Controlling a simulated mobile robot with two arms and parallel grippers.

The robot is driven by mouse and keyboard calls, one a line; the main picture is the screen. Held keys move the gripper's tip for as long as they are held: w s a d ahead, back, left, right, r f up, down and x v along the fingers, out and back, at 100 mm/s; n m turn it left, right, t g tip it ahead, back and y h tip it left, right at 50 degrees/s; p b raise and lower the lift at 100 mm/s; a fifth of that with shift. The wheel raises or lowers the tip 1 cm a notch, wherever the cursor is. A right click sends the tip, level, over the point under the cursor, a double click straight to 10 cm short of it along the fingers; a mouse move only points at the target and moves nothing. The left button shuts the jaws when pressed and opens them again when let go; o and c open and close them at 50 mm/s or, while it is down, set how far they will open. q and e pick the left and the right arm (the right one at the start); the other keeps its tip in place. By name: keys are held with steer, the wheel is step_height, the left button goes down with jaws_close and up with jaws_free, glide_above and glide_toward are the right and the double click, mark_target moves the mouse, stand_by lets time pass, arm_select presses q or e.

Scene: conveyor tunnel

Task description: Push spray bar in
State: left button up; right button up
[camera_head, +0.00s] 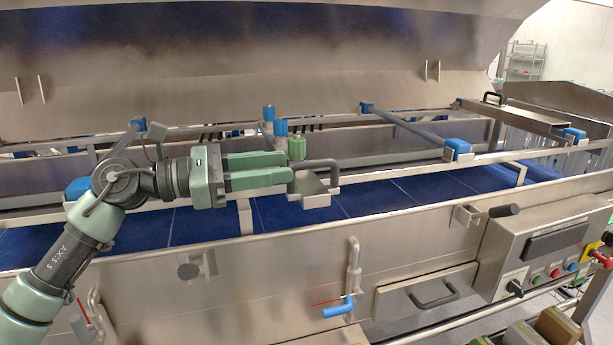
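A steel piece with a dark loop handle (322,163) lies over the blue belt near the middle; its flat steel end (316,190) shows, and I cannot tell whether it is part of a spray bar. My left gripper (291,167) points right, its green fingertips right at the handle's left end. The fingers lie close together, and I cannot tell whether they touch or hold the handle. A bar with blue ends (405,125) crosses the frame farther right, its near blue end (458,148) over the front rail. My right gripper is not in view.
The steel hood (250,60) hangs above. Another steel piece with a dark handle (525,118) lies at the right. A control panel (540,255) and blue-handled valve (339,308) are on the front side.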

mark_target(298, 165)
arm_select(q)
steer(key=p+x, duration=0.3)
steer(key=x, duration=0.3)
steer(key=shift+w+d+p, duration=0.15)
steer(key=shift+d+p, duration=0.15)
steer(key=shift+w+d+f, duration=0.15)
steer(key=shift+w+d, duration=0.05)
steer(key=shift+d, duration=0.25)
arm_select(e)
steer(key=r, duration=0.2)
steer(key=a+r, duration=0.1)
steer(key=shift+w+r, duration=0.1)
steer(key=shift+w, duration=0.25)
arm_select(q)
steer(key=shift+f, duration=0.1)
jaws_close()
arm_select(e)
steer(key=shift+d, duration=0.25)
